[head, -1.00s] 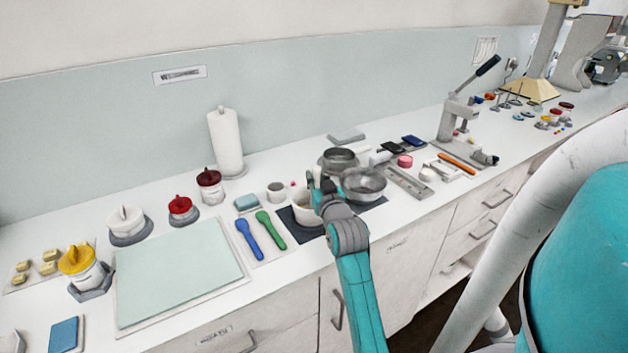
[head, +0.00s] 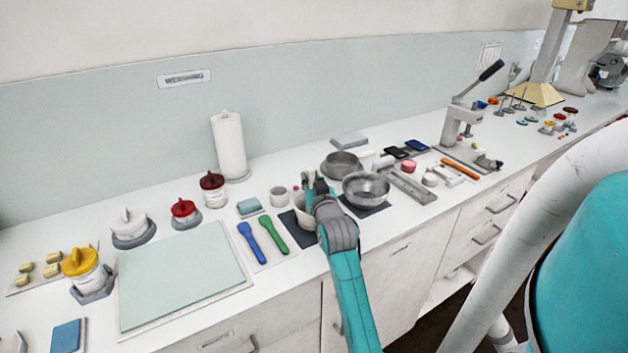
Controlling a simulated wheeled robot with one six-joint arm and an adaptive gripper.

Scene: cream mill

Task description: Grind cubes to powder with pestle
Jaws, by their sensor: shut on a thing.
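A cream mortar bowl (head: 301,212) stands on a dark mat (head: 290,232) at the counter's front middle. My arm covers its right side, and its inside does not show. My gripper (head: 310,185) is over the mortar, pointing away from the camera. It is shut on the pestle, which is largely hidden behind the fingers. Any cubes or powder in the mortar cannot be seen.
A steel bowl (head: 366,186) stands close right of my gripper, with a grey pan (head: 342,164) behind it. A blue spoon (head: 251,243) and a green spoon (head: 272,235) lie to the left. A pale green board (head: 180,275) fills the left front.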

